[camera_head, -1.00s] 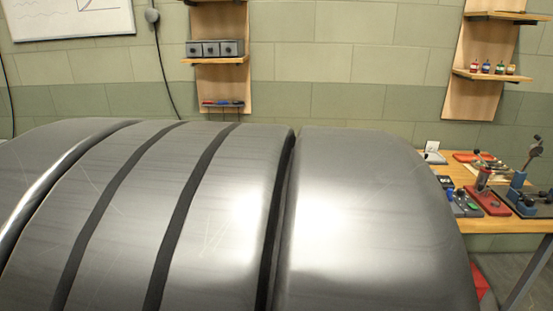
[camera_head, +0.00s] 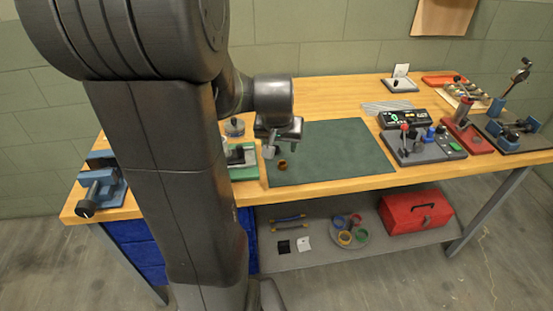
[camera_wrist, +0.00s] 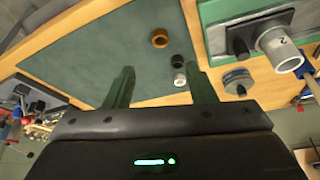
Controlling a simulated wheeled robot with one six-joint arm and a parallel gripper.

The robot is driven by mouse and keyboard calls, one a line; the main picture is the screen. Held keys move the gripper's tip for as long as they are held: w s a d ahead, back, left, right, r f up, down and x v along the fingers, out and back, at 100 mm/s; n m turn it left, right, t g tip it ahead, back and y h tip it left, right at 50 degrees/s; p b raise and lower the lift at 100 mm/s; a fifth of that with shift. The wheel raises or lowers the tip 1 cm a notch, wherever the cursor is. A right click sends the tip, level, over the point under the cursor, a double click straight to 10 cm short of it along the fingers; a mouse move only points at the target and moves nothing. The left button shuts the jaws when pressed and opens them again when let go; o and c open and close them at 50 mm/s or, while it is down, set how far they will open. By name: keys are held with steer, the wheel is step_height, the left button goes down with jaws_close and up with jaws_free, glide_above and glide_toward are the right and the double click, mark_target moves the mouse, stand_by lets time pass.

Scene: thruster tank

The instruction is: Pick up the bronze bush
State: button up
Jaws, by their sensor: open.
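The bronze bush (camera_head: 282,164) is a small ring on the dark green mat (camera_head: 335,152), near the mat's left edge. In the wrist view the bronze bush (camera_wrist: 159,38) lies beyond my fingertips, between the lines of the two fingers and not touching them. My gripper (camera_head: 281,150) hangs over the left part of the mat, just above and behind the bush in the head view. In the wrist view my gripper (camera_wrist: 158,78) has its two green fingers apart, with nothing held between them.
A small black-and-silver part (camera_wrist: 178,70) stands near the bush. A green-based fixture with a grey tube (camera_wrist: 278,48) and a round grey part (camera_wrist: 238,82) are beside the mat. A blue vise (camera_head: 102,182) is left; a control box (camera_head: 425,145) is right. The mat's right side is clear.

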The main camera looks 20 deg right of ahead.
mark_target(282, 169)
steer(key=shift+p+x, duration=0.3)
steer(key=shift+x, duration=5.65)
steer(key=c, duration=1.1)
steer(key=shift+w+r, duration=0.1)
steer(key=shift+r, duration=0.05)
